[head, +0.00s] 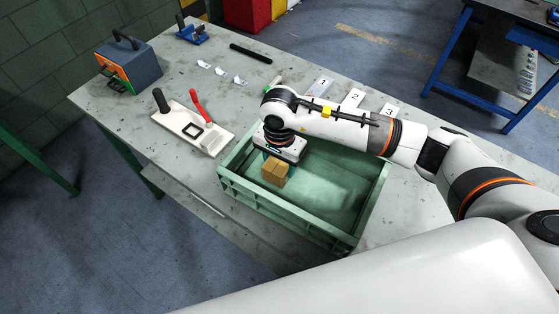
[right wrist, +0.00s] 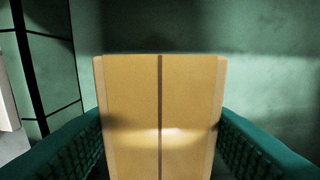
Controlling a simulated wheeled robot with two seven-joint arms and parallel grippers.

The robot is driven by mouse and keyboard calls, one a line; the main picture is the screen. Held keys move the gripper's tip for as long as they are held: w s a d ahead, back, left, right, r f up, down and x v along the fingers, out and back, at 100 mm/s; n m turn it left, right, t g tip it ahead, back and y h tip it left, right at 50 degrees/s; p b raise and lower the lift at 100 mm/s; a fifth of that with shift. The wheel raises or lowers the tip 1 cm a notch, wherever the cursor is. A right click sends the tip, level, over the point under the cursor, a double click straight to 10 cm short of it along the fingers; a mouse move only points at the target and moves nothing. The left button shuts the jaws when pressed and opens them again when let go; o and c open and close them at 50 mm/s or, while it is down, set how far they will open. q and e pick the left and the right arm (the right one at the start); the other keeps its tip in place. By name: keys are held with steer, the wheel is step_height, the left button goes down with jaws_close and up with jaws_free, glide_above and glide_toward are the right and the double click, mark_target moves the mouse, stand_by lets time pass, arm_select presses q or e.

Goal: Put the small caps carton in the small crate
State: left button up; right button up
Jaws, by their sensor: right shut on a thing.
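The small caps carton (head: 275,171) is a small brown box with a dark seam line. It is inside the green crate (head: 294,221), near its left end in the head view. My right gripper (head: 271,157) reaches down into the crate from above and is shut on the carton. In the right wrist view the carton (right wrist: 160,120) fills the middle, between the two dark green fingers (right wrist: 160,150). I cannot tell whether the carton touches the crate floor. My left gripper is not in view.
The crate stands on a grey table (head: 130,98). Left of it lies a board (head: 193,128) with a red-handled clamp. A blue-grey case (head: 133,62) stands at the far left. Numbered white cards (head: 353,98) lie behind the crate. The crate's right part is empty.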

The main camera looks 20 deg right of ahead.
mark_target(280, 162)
steer(key=shift+f, duration=0.15)
steer(key=o, duration=1.2)
steer(key=shift+r, duration=0.5)
step_height(280, 162, up, 11)
steer(key=shift+r+b, duration=0.2)
steer(key=shift+b, duration=0.9)
